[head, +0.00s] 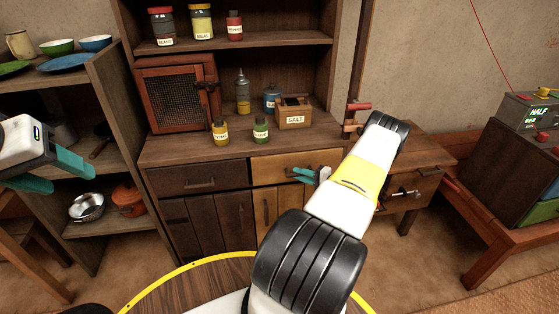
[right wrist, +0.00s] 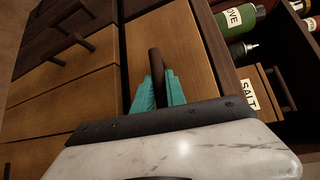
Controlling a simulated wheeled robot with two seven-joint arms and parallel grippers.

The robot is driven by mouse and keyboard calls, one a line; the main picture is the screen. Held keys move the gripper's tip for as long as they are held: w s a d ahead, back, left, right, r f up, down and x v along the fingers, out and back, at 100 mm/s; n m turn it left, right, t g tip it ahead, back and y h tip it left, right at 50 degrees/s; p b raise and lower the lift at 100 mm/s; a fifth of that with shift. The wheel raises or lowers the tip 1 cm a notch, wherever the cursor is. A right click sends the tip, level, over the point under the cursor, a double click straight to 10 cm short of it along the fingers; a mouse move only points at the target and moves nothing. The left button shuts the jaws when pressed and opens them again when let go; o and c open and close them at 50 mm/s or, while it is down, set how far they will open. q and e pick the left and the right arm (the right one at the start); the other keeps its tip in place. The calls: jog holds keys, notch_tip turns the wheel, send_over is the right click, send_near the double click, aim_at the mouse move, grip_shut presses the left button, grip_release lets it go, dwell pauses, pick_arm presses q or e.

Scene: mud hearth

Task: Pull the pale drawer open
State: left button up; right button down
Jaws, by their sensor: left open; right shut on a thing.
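The pale drawer (head: 270,167) is the light wooden front at the upper right of the dark cabinet, and it looks about flush with the cabinet. It also fills the middle of the right wrist view (right wrist: 190,48). My right gripper (head: 307,174) is at this drawer. In the right wrist view its teal fingers (right wrist: 157,90) are shut on the drawer's dark bar handle (right wrist: 156,64), one on each side. My left gripper (head: 72,178) is open and empty at the far left, away from the drawer, in front of the side shelf.
A dark drawer (head: 185,179) sits left of the pale one, with doors below. Spice bottles (head: 261,130) and a salt box (head: 294,115) stand on the counter above. A round yellow-edged surface (head: 190,287) lies in front. A side table (head: 430,160) stands right.

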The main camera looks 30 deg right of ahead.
jog(key=shift+s, duration=0.15)
dwell(0.3)
jog(key=s+a, duration=0.3)
jog(key=s, duration=0.8)
jog(key=s+a, duration=0.3)
jog(key=s, duration=0.8)
jog(key=shift+a, duration=0.2)
jog(key=c, duration=1.4)
grip_release()
jog(key=shift+o, duration=0.2)
jog(key=shift+s, duration=0.1)
jog(key=v, duration=0.7)
jog(key=shift+s+d, duration=0.2)
jog(key=shift+s, duration=0.1)
jog(key=shift+r, duration=0.1)
